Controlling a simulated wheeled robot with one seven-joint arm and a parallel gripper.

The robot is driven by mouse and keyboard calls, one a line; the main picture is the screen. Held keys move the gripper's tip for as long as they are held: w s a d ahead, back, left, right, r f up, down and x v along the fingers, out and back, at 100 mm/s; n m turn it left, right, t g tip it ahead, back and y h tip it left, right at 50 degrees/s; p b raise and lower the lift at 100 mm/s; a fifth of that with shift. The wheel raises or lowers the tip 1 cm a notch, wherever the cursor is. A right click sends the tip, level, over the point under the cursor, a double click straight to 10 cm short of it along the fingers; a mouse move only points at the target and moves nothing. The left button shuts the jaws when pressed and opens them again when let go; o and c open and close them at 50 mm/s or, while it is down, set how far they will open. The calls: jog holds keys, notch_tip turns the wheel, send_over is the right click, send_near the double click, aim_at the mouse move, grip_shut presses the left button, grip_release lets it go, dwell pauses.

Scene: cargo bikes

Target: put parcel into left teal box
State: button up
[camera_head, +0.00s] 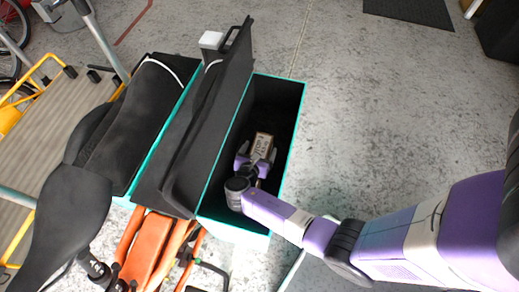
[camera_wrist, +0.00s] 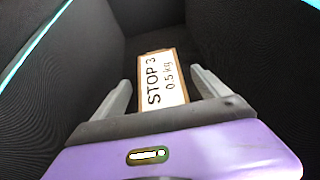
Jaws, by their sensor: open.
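The parcel (camera_head: 263,146) is a small brown block with a white label; in the wrist view the parcel (camera_wrist: 164,80) reads "STOP 3, 0.5 kg". It is inside the open, black-lined box with teal edges (camera_head: 302,100). My gripper (camera_head: 256,160) reaches down into this box. In the wrist view my gripper (camera_wrist: 160,76) is open, with one finger on each side of the parcel's near part and gaps visible between. Whether the parcel rests on the box floor is hard to tell.
A raised black lid (camera_head: 205,115) stands along the box's left side. Another teal-edged box (camera_head: 135,165) is left of it, under a black cover. A black bike saddle (camera_head: 65,210) and orange parts (camera_head: 150,245) are near. Grey floor (camera_head: 390,110) is clear on the right.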

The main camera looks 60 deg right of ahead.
jog(key=p+v, duration=0.2)
jog(key=v, duration=1)
jog(key=shift+r+p, duration=0.15)
jog(key=shift+p, duration=0.15)
